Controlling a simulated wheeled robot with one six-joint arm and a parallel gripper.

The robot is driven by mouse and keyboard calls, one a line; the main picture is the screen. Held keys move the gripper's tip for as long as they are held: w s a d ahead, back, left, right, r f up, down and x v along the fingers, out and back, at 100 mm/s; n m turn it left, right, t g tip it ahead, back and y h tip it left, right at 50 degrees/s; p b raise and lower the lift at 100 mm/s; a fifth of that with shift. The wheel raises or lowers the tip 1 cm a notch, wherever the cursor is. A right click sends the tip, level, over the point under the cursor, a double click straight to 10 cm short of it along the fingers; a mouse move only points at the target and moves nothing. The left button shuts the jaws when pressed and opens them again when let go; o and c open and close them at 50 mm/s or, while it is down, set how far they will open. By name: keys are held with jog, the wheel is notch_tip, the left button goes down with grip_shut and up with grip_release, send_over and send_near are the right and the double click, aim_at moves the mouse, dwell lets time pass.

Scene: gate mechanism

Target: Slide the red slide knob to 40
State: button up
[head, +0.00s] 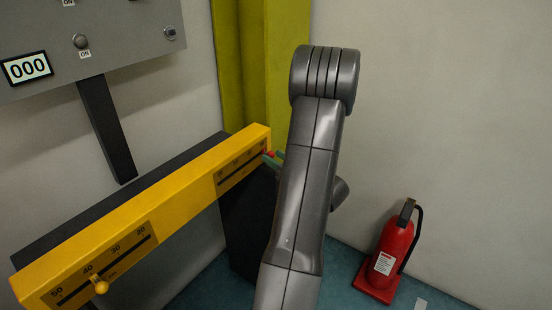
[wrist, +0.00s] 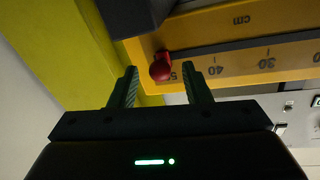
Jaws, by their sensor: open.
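The red slide knob (wrist: 160,68) is a small round knob on the yellow bar (wrist: 235,55). It sits at the end of its dark slot, beside a partly hidden mark starting with 5; the 40 and 30 marks lie to the right in the wrist view. My gripper (wrist: 161,74) is open, with one finger on each side of the knob in that view. I cannot tell whether either finger touches it. In the head view the red knob (head: 270,154) shows at the bar's right end, next to my green fingertips (head: 279,155), largely hidden by my arm.
A second scale on the bar has a yellow knob (head: 101,287) near 40. A grey panel (head: 110,35) with a display (head: 27,68) reading 000 hangs at the upper left. A yellow-green post (head: 262,60) stands behind. A fire extinguisher (head: 391,250) is at the right.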

grip_shut()
jog(key=shift+s+a+b, duration=0.6)
jog(key=shift+s+a, duration=0.35)
jog(key=shift+s, duration=0.25)
jog(key=shift+s+a+b, duration=0.6)
jog(key=shift+s+a, duration=0.3)
jog(key=shift+s, duration=0.3)
grip_release()
jog(key=shift+d, duration=0.1)
jog(key=v, duration=1.3)
jog(key=shift+s+d, duration=0.2)
jog(key=shift+s, duration=0.1)
